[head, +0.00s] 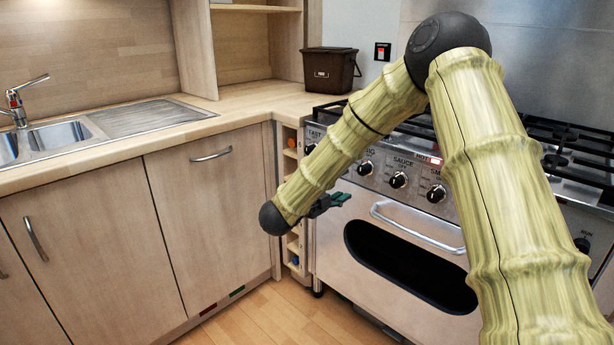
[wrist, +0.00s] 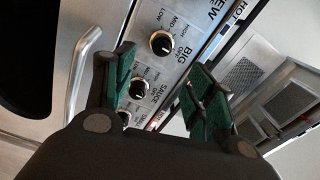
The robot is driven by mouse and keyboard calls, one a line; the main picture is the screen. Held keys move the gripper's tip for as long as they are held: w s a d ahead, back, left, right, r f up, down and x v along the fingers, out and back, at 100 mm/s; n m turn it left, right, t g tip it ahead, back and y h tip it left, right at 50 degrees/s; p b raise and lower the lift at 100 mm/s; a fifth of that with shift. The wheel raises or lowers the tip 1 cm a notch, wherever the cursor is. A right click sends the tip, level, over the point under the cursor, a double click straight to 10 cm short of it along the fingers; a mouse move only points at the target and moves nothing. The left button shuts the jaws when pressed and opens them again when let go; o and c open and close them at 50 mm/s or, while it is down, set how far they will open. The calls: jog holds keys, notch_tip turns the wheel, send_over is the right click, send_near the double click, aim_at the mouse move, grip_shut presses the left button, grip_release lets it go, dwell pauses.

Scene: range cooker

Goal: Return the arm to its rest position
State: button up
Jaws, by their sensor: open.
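My arm (head: 470,130) rises from the lower right of the head view, bends at a dark elbow joint and comes down to the left. My gripper (head: 338,199) is in front of the cooker, near the left end of its oven door. In the wrist view my gripper (wrist: 165,85) shows its two green-padded fingers spread apart with nothing between them. The cooker's control panel with black knobs (wrist: 138,89) lies beyond the fingers. I cannot tell the exact gap between fingers and panel.
The range cooker (head: 335,245) has a door handle (head: 415,228) close to my gripper, also in the wrist view (wrist: 82,70). Wooden cupboards (head: 205,215) and a sink (head: 58,134) are at left. A brown bin (head: 329,72) stands on the worktop. Floor shows at the bottom.

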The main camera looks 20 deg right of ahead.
jog(key=s+a+f+n+t+y, duration=0.1)
jog(key=s+a+f+n+y, duration=0.15)
jog(key=f+n, duration=0.45)
jog(key=s+a+f+n+t+y, duration=0.2)
jog(key=a+f+y, duration=0.2)
jog(key=f, duration=0.7)
jog(key=s+a+f+n+t+y, duration=0.1)
jog(key=s+a+f+n+y, duration=0.15)
jog(key=f+n, duration=0.45)
jog(key=s+a+f+n+g+y, duration=0.3)
jog(key=s+a+f+n, duration=0.1)
jog(key=s+f, duration=0.6)
jog(key=s+a+f+n+g+y, duration=0.2)
jog(key=s+a+f+n+y, duration=0.1)
jog(key=s+f, duration=0.65)
jog(key=s+a+f+n+g+y, duration=0.1)
jog(key=s+f+n+g, duration=0.15)
jog(key=s, duration=0.75)
jog(key=s+a+f+n+g+y, duration=0.1)
jog(key=s+n+g, duration=0.2)
jog(key=s, duration=0.8)
notch_tip(320, 180, up, 25)
jog(key=p, duration=2.5)
jog(key=shift+s+f, duration=0.15)
